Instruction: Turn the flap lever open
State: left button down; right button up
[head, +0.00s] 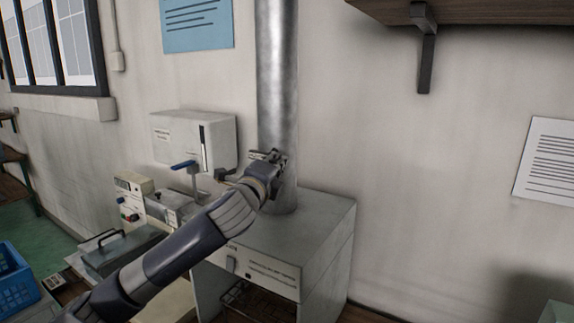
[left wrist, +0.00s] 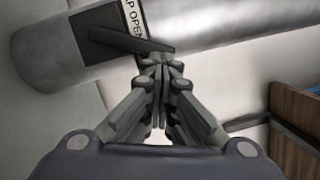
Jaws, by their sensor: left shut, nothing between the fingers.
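The flap lever (left wrist: 130,41) is a dark bar on a dark plate, fixed to the round metal duct (left wrist: 205,22) in the left wrist view. Beside it is a white label, partly cut off, with "OPEN" readable. In the head view the duct (head: 277,70) rises from a grey cabinet, and my left gripper (head: 277,158) is at its lower part, largely covering the lever area. My left gripper (left wrist: 161,66) is shut and empty, its fingertips close to the lever's free end. I cannot tell whether they touch it. My right gripper is not in view.
The grey cabinet (head: 320,232) stands under the duct. A wall box (head: 180,140) and a blue-handled lever (head: 184,165) are left of it. A wooden shelf (head: 480,12) with a bracket is at upper right. The wall right of the duct is mostly clear.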

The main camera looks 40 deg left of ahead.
pick_arm(q)
jog(key=shift+s+a+r, duration=0.1)
jog(key=shift+a, duration=0.2)
jog(key=shift+r, duration=0.1)
jog(key=shift+a+r+p, duration=0.1)
jog(key=shift+a+p, duration=0.05)
jog(key=shift+p, duration=0.15)
jog(key=shift+a+r, duration=0.1)
dwell(0.5)
dwell(0.5)
